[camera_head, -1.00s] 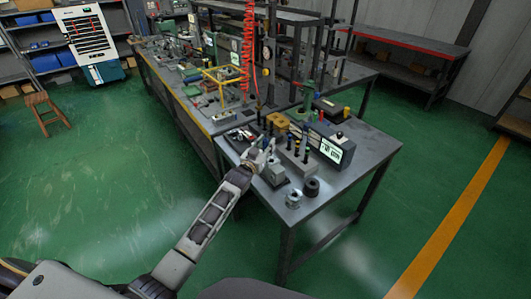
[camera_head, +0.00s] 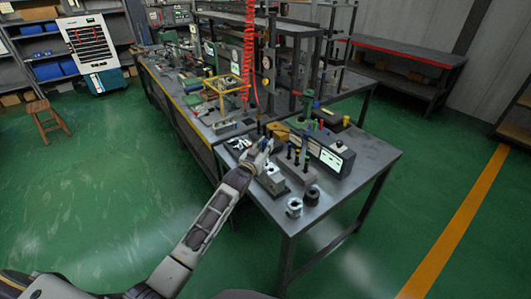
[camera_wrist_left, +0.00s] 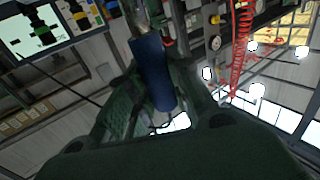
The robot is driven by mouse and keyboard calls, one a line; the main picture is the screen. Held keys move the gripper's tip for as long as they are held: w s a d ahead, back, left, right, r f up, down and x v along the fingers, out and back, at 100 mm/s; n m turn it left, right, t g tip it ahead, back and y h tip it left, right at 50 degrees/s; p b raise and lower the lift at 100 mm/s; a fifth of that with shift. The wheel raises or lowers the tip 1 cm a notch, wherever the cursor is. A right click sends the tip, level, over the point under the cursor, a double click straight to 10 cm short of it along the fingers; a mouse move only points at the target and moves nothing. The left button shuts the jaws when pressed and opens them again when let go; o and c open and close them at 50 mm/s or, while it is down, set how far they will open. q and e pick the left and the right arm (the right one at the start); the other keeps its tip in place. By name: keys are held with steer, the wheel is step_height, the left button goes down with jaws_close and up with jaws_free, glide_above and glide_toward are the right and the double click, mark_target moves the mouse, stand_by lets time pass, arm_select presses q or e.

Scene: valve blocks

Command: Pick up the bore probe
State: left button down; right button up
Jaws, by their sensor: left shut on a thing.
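My left gripper (camera_head: 262,150) is over the near left part of the grey workbench (camera_head: 345,195), next to the block with upright probes. In the left wrist view its fingers are shut around a blue cylindrical handle, which I take to be the bore probe (camera_wrist_left: 153,72). The handle lies tilted between the fingers. Its far end is hard to make out. In the head view the held probe is too small and too covered by the gripper to tell its lower end. My right gripper is not in view.
A grey block with several upright probes (camera_head: 301,174) stands right of the gripper. A metal ring (camera_head: 294,207) and a dark ring (camera_head: 312,195) sit near the front edge. A display box (camera_head: 331,154) stands behind. The bench's right side is clear.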

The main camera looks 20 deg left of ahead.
arm_select(q)
steer(key=shift+r, duration=3.15)
